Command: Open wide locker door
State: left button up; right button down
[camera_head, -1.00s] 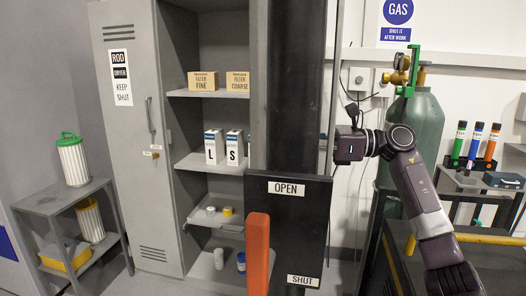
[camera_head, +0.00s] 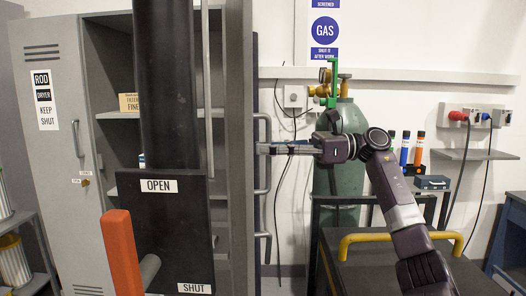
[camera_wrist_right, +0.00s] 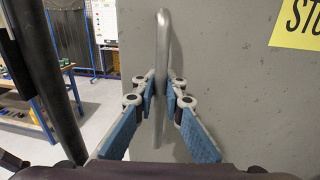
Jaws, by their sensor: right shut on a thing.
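A grey door (camera_head: 240,120) stands seen nearly edge-on right of the locker's shelves, with a vertical metal bar handle (camera_head: 264,190) on its right side. My right gripper (camera_head: 264,149) is at that handle. In the right wrist view my right gripper (camera_wrist_right: 160,98) is shut around the upright handle (camera_wrist_right: 162,45), in front of the door's flat grey face (camera_wrist_right: 220,80). A yellow sign (camera_wrist_right: 300,25) is partly in view on that face. The locker's left door (camera_head: 60,180), labelled ROD DRYER, has its own handle. My left gripper is not in view.
A black column (camera_head: 165,80) and a plate (camera_head: 175,230) marked OPEN and SHUT, with an orange lever (camera_head: 122,250), block part of the locker. A green gas cylinder (camera_head: 350,175) and a dark bench (camera_head: 400,265) with a yellow rail stand to the right.

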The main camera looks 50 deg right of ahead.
jog(key=c, duration=2)
grip_release()
jog(key=v, duration=1.2)
jog(key=shift+f, duration=0.15)
